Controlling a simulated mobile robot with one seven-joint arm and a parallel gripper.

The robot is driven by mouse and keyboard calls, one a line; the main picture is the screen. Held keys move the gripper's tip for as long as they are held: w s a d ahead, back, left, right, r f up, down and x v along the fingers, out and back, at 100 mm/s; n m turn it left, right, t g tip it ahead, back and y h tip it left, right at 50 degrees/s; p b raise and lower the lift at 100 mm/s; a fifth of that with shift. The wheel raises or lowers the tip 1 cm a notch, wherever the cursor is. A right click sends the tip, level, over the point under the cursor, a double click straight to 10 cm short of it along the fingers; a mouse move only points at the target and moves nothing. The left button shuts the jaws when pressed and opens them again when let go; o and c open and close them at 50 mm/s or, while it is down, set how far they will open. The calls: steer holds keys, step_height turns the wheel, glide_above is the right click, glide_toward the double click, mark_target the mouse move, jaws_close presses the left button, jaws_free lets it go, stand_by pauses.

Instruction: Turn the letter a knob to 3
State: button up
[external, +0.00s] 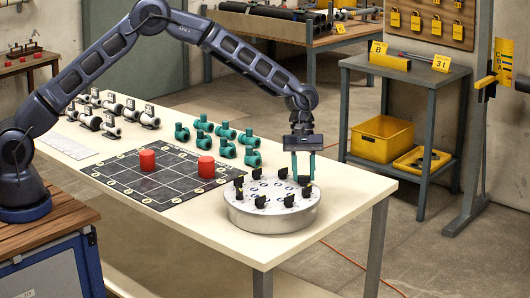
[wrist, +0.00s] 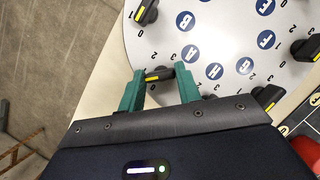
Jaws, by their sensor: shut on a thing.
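A round white panel on a drum (external: 270,221) carries several black knobs around its rim, with blue letter discs inside them. My gripper (external: 303,178) reaches straight down at the panel's back right edge. In the wrist view its two teal fingers (wrist: 160,88) are shut on a black knob (wrist: 159,73) with a yellow stripe, one finger on each side. The blue disc closest to this knob reads A (wrist: 190,52). The stripe lies nearly crosswise between the fingers. The fingers hide part of the knob's scale, so I cannot tell its setting.
Teal valves (external: 227,148) and a black grid mat (external: 180,185) with red cylinders (external: 206,167) lie left of the panel. The table's right edge is close.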

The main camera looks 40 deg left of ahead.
steer(key=m+y, duration=0.1)
steer(key=m, duration=0.2)
steer(key=m+g+y, duration=0.1)
steer(key=m, duration=0.3)
steer(key=shift+w+d+y, duration=0.15)
steer(key=shift+y, duration=0.15)
steer(key=m+y, duration=0.1)
steer(key=m, duration=0.2)
steer(key=m+y, duration=0.1)
steer(key=m, duration=0.2)
steer(key=shift+d+m, duration=0.2)
steer(key=shift+m, duration=0.1)
steer(key=m+t+y, duration=0.1)
steer(key=m, duration=0.2)
steer(key=m+y, duration=0.1)
steer(key=m, duration=0.2)
steer(key=shift+d+t, duration=0.15)
steer(key=shift+t, duration=0.25)
steer(key=m, duration=0.2)
steer(key=m+t, duration=0.1)
steer(key=m, duration=0.1)
steer(key=m+t+y, duration=0.1)
steer(key=m, duration=0.1)
steer(key=shift+s+m, duration=0.25)
steer(key=shift+m, duration=0.05)
steer(key=o, duration=1)
steer(key=shift+c, duration=0.2)
